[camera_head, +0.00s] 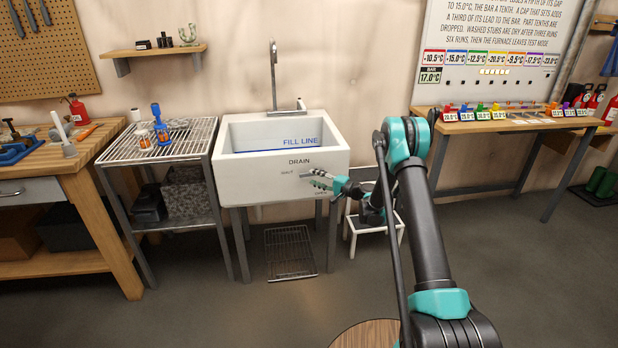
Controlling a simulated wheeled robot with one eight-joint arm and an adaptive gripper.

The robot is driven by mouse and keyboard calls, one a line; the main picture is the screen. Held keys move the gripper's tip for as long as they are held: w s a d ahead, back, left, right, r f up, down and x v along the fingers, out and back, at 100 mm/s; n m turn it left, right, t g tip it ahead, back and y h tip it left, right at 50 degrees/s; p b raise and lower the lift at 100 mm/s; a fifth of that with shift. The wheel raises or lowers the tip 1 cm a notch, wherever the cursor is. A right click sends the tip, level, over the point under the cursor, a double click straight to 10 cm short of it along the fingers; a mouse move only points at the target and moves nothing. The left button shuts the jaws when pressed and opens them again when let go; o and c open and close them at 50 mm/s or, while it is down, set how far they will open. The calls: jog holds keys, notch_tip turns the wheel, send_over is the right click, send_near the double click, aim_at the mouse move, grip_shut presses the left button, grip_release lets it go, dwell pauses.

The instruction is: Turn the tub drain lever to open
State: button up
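The white tub (240,178) stands against the wall, with a blue FILL LINE mark inside. Its front face carries the word DRAIN, with SHUT at left below it and OPEN lower right. My gripper (320,179) is at the right part of this front face, between the SHUT and OPEN marks, its grey fingers pointing left. The drain lever cannot be told apart from the fingers there. Whether the fingers touch or hold it, and how far they are apart, is too small to tell.
A wire-topped rack (120,153) stands close to the tub's left. A small white stool (352,222) is behind my arm at right. A grate (289,252) lies below the tub. A workbench (500,124) stands at right.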

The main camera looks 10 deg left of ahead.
aim_at(308, 175)
jog(key=shift+x, duration=1.85)
jog(key=shift+c, duration=0.5)
grip_shut()
